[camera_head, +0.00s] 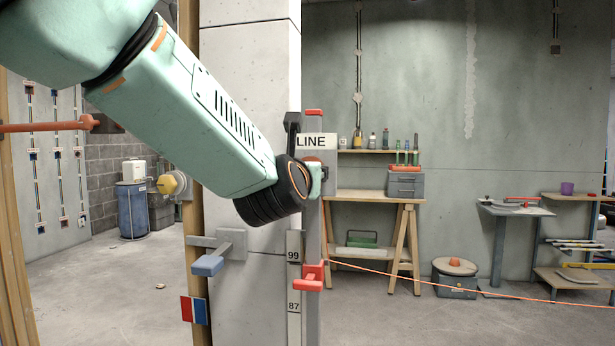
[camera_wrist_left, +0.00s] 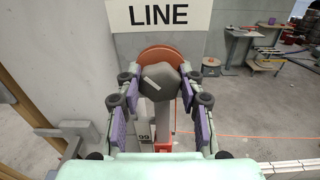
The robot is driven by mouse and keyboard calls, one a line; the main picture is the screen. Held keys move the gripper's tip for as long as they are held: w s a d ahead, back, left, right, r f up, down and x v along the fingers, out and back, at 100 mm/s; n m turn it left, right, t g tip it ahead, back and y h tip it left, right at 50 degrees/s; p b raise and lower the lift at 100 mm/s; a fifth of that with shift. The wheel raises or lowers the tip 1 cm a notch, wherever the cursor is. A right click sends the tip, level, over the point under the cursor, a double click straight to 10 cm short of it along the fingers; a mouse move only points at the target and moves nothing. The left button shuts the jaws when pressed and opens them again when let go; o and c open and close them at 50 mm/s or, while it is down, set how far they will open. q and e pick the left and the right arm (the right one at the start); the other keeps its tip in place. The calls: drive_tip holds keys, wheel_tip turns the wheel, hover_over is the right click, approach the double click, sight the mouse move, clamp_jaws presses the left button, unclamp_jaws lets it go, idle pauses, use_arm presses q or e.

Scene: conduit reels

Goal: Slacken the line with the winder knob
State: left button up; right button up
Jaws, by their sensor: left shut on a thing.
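The winder knob (camera_wrist_left: 160,82) is a dark grey faceted knob with a white mark, in front of an orange-red disc (camera_wrist_left: 160,56) below the LINE sign (camera_head: 316,142). My left gripper (camera_wrist_left: 158,86) is shut on the knob, its purple pads at either side. In the head view my wrist hides most of the knob. The orange line (camera_head: 450,281) runs from a red slider (camera_head: 312,277) on the post out to the right, nearly straight with a slight downward slope. The slider sits between the marks 99 (camera_head: 293,256) and 87 (camera_head: 293,306). My right gripper is not in view.
A blue-grey lever (camera_head: 208,265) sticks out left of the post, above a red and blue plate (camera_head: 194,310). A wooden workbench (camera_head: 370,194) and a lidded grey box (camera_head: 455,279) stand behind. The floor between is open, crossed by the line.

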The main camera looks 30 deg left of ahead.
use_arm(q)
drive_tip(key=shift+f, duration=0.4)
drive_tip(key=o, duration=1.2)
drive_tip(key=shift+r, duration=0.25)
drive_tip(key=shift+s+r, duration=0.1)
